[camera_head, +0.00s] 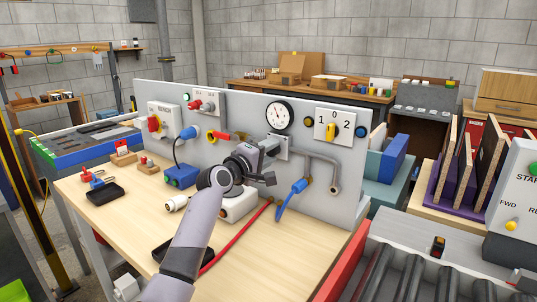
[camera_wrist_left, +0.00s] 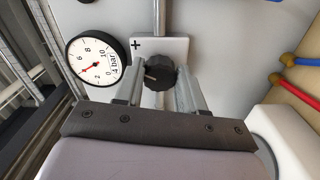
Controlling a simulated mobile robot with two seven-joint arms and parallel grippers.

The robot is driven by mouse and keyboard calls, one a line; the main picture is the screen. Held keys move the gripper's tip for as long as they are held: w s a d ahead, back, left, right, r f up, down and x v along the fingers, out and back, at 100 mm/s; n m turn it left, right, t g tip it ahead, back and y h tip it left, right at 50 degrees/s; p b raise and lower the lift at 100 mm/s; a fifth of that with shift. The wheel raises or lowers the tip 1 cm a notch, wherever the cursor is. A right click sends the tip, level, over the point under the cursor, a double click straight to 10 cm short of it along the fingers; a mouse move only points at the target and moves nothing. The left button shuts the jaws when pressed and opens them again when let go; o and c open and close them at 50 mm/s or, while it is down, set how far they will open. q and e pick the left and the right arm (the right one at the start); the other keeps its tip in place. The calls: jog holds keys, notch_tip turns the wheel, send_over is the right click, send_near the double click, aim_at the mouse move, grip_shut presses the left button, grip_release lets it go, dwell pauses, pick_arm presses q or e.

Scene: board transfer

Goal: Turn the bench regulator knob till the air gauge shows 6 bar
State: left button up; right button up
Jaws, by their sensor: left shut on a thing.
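The regulator knob (camera_wrist_left: 158,74) is dark, round and ribbed, with a pale mark on its face. It sits on a light plate with a plus sign. My left gripper (camera_wrist_left: 160,88) has one finger on each side of the knob and is shut on it. In the head view my left gripper (camera_head: 266,152) reaches the upright panel and hides most of the knob. The air gauge (camera_head: 278,116) is white with a black rim, above the gripper. In the wrist view the gauge (camera_wrist_left: 98,58) appears turned, its red needle between 2 and 6. My right gripper is not in view.
The grey panel (camera_head: 347,205) also carries a 1-0-2 selector (camera_head: 332,128), a red knob (camera_head: 154,123) and a red-handled valve (camera_head: 220,135). A blue hose end (camera_head: 298,186) hangs right of my gripper. A red hose (camera_head: 236,242) crosses the wooden bench top (camera_head: 290,262).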

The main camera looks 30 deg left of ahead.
pick_arm(q)
jog(key=m, duration=0.4)
jog(key=shift+f+m+b, duration=0.15)
jog(key=shift+m+b, duration=0.15)
jog(key=shift+b, duration=0.05)
jog(key=shift+a+m, duration=0.1)
jog(key=shift+m, duration=1.9)
jog(key=o, duration=1.1)
jog(key=shift+c, duration=0.2)
jog(key=shift+s, duration=0.15)
jog(key=s+a, duration=0.1)
jog(key=s, duration=0.6)
jog(key=shift+b, duration=0.3)
jog(key=shift+w, duration=0.1)
